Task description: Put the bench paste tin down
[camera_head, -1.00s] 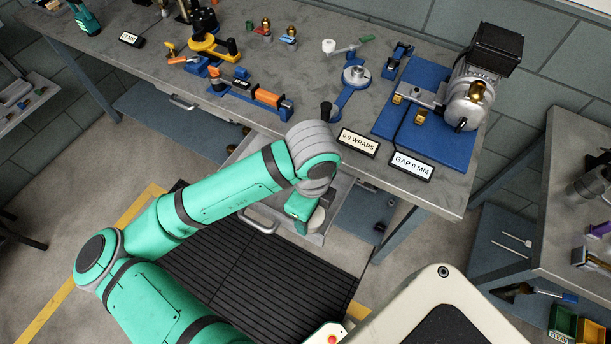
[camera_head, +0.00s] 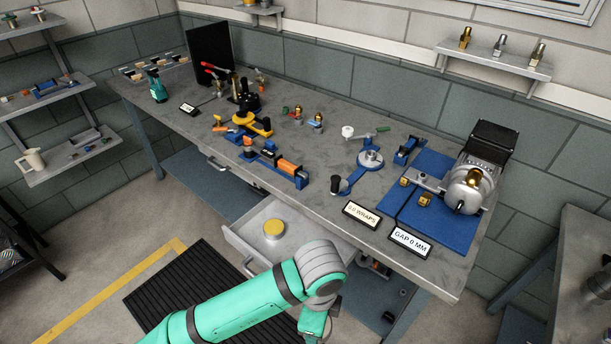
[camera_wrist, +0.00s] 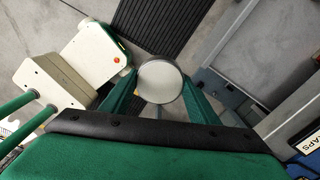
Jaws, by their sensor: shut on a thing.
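In the wrist view my gripper (camera_wrist: 159,92) is shut on a round tin with a pale, plain top (camera_wrist: 160,80) and a grey rim, which I take for the bench paste tin. The two green fingers press on its left and right sides. It is held in the air, in front of the bench. In the head view my gripper (camera_head: 314,324) hangs at the bottom edge of the picture, and the tin is mostly hidden there. A second tin with a yellow lid (camera_head: 274,227) stands in the open drawer (camera_head: 240,240) under the bench.
The grey workbench (camera_head: 330,215) carries fixtures, a motor unit on a blue plate (camera_head: 445,232), and the signs "0.0 WRAPS" (camera_head: 361,214) and "GAP 0 MM" (camera_head: 410,241) along its front edge. The drawer juts out beside my arm. A black floor mat (camera_head: 190,285) lies below.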

